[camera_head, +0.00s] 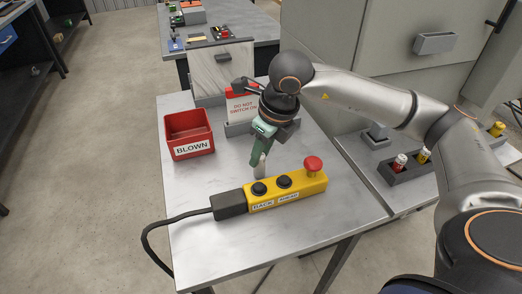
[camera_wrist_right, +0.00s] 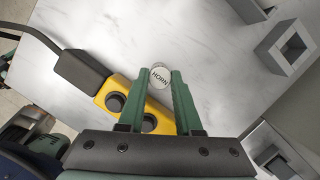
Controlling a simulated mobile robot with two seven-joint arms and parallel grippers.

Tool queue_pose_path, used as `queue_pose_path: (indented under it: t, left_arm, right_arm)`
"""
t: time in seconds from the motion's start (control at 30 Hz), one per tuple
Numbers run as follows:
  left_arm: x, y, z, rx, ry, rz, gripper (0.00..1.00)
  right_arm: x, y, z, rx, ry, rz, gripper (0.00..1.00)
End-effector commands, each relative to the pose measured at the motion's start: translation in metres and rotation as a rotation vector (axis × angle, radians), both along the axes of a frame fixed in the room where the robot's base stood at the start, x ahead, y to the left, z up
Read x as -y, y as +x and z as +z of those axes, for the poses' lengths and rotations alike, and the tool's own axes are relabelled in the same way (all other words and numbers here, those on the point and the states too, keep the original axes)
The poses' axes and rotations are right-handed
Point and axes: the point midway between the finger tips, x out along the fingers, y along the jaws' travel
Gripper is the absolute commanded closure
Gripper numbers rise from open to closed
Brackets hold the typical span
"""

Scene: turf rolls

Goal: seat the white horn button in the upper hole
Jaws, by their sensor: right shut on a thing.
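The white horn button (camera_wrist_right: 160,76), a round cap marked HORN, is between the fingertips of my right gripper (camera_wrist_right: 166,80) in the right wrist view. In the head view my right gripper (camera_head: 261,150) points down, shut on the button (camera_head: 260,168), just beyond the yellow control box (camera_head: 300,192). The button looks apart from the box. The box lies on the table with two round black buttons (camera_head: 284,181) and a red mushroom button (camera_head: 313,164) on top. I cannot make out an empty hole in it.
A red bin (camera_head: 190,148) marked BLOWN stands at the left of the grey table (camera_head: 215,240). A DO NOT SWITCH ON sign (camera_head: 242,106) stands behind my gripper. A black cable (camera_head: 165,222) leaves the box leftward. A grey holder (camera_head: 405,170) with small parts is at right.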

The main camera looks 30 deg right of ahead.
Motion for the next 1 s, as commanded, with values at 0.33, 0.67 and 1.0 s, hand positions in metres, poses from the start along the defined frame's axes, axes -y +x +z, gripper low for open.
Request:
queue_pose_path:
  t: [0.33, 0.67, 1.0]
  left_arm:
    - [0.002, 0.000, -0.003, -0.002, -0.002, -0.002, 0.50]
    - [0.002, 0.001, -0.001, 0.000, -0.004, -0.004, 0.50]
    - [0.001, 0.001, 0.003, 0.006, -0.002, -0.002, 0.50]
  right_arm:
    - [0.000, 0.000, -0.003, 0.000, 0.000, 0.000, 0.50]
    - [0.000, 0.000, -0.003, 0.000, 0.000, 0.000, 0.37]
    - [0.003, -0.008, 0.036, 0.006, 0.000, -0.001, 0.37]
